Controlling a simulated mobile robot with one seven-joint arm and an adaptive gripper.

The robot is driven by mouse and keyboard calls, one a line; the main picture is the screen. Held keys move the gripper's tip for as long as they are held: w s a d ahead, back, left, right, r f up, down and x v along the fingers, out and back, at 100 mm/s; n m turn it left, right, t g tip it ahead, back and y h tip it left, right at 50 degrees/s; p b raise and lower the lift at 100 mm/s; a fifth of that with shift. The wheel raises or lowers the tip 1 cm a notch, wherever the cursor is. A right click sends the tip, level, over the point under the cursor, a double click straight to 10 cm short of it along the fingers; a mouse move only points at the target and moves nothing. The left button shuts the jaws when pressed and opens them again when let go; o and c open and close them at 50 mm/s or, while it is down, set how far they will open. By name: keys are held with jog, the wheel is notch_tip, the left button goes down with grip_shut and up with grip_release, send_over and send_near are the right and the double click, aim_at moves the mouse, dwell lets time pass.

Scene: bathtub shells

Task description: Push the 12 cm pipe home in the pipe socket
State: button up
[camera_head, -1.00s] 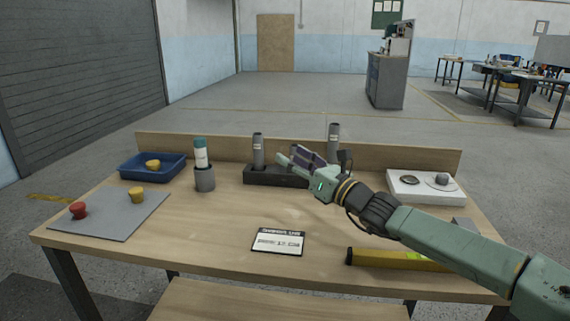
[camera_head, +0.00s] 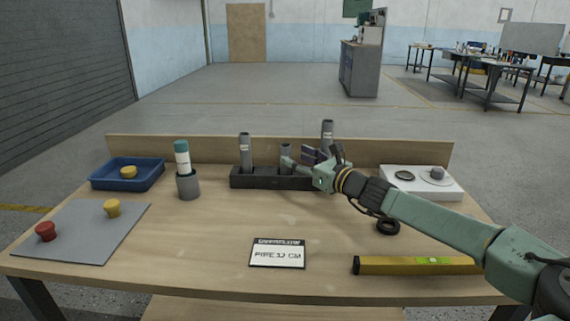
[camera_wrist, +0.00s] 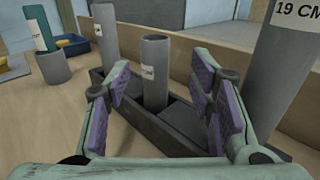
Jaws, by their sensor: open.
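A black block (camera_head: 268,181) at the back of the table holds three upright grey pipes. The middle pipe (camera_head: 286,153) is the shortest; its label is unreadable, so I cannot confirm it is the 12 cm one. The left pipe (camera_head: 245,147) is taller. The right pipe (camera_wrist: 280,70) is labelled 19 CM. My gripper (camera_head: 304,160) is open at the block. In the wrist view the middle pipe (camera_wrist: 155,80) stands upright between the spread fingers; contact is not visible. Which holder is the pipe socket is unclear.
A card (camera_head: 277,253) reading PIPE 12 CM lies in front. A blue tray (camera_head: 105,180) and a grey mat (camera_head: 85,243) with red and yellow knobs are left. A yellow level (camera_head: 390,266), black ring (camera_head: 387,227) and white plate (camera_head: 450,190) are right.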

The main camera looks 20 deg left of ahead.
jog(key=x, duration=0.1)
jog(key=p+x, duration=0.1)
jog(key=x, duration=0.3)
jog(key=shift+s+a+f, duration=0.2)
jog(key=shift+f, duration=0.05)
grip_shut()
dwell(0.4)
